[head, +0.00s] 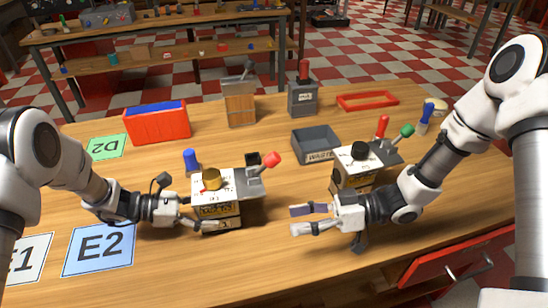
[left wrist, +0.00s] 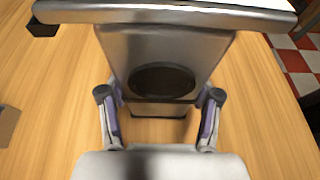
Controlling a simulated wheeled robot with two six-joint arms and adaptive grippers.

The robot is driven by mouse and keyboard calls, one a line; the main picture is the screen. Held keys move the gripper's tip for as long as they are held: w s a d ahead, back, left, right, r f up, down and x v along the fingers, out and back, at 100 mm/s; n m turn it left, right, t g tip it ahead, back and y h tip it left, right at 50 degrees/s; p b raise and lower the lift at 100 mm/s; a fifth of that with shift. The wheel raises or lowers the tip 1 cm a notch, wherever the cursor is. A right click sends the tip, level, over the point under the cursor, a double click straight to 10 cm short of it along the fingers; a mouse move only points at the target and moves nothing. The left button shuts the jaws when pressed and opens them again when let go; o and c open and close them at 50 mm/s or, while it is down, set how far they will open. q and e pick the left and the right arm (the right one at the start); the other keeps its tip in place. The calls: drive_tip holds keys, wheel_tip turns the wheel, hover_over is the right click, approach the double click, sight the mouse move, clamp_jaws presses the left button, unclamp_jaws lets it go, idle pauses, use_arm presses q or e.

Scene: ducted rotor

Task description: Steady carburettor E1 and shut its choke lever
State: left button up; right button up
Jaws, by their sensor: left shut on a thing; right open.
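A carburettor (head: 228,190) with a gold cap, pale top and yellow-labelled side stands at the table's middle; its marking is too small to read surely. A lever with a red knob (head: 271,159) sticks out at its right, tilted up. My left gripper (head: 207,226) is shut on its lower left side. In the left wrist view the fingers (left wrist: 159,112) flank its grey metal body (left wrist: 165,50). My right gripper (head: 310,219) is open and empty, right of this carburettor and apart from it. A second carburettor (head: 355,175) with a black cap stands behind my right gripper.
Blue mat E2 (head: 98,249) and a white mat (head: 28,258) lie at the left, green mat D2 (head: 105,147) behind. A red bin (head: 157,123), a grey tray (head: 316,144) and a red frame (head: 367,101) stand further back. The front middle table is clear.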

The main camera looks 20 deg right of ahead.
drive_tip(key=n+y, duration=0.2)
approach(274, 159)
drive_tip(key=w+a+f, duration=0.1)
drive_tip(key=a, duration=0.1)
drive_tip(key=shift+w+a+f, duration=0.1)
drive_tip(key=shift+w+a, duration=0.25)
drive_tip(key=shift+a, duration=0.05)
drive_tip(key=x, duration=0.7)
drive_tip(key=shift+d, duration=0.1)
clamp_jaws()
